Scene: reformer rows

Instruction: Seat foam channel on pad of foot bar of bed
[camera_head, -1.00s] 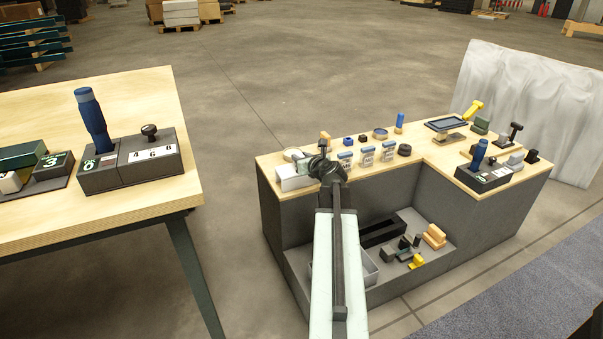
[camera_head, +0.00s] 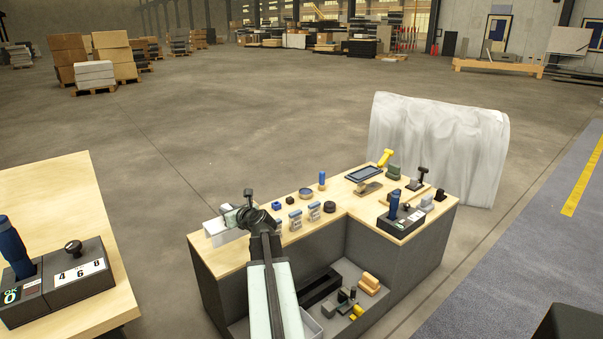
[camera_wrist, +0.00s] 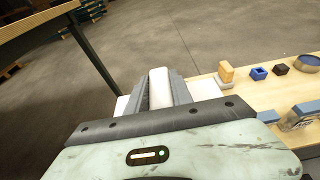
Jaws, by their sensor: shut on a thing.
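My gripper (camera_wrist: 160,92) is shut on a white, rounded piece (camera_wrist: 160,80), which looks like the foam channel; the grey fingers stand on both sides of it in the wrist view. In the head view my gripper (camera_head: 243,208) is over the left end of the wood-topped bench (camera_head: 208,256), and the arm hides part of that end. A white block (camera_head: 222,230) lies on the bench top there, below and beside my gripper; it also shows in the wrist view (camera_wrist: 204,88). I cannot make out a bed, foot bar or pad for certain.
Small blue-and-white containers (camera_head: 295,220), a tablet (camera_head: 363,173) and a blue-handled control box (camera_head: 394,216) stand on the bench. A lower shelf holds loose blocks (camera_head: 369,284). A second table (camera_head: 70,200) is at left. Open floor lies between and beyond.

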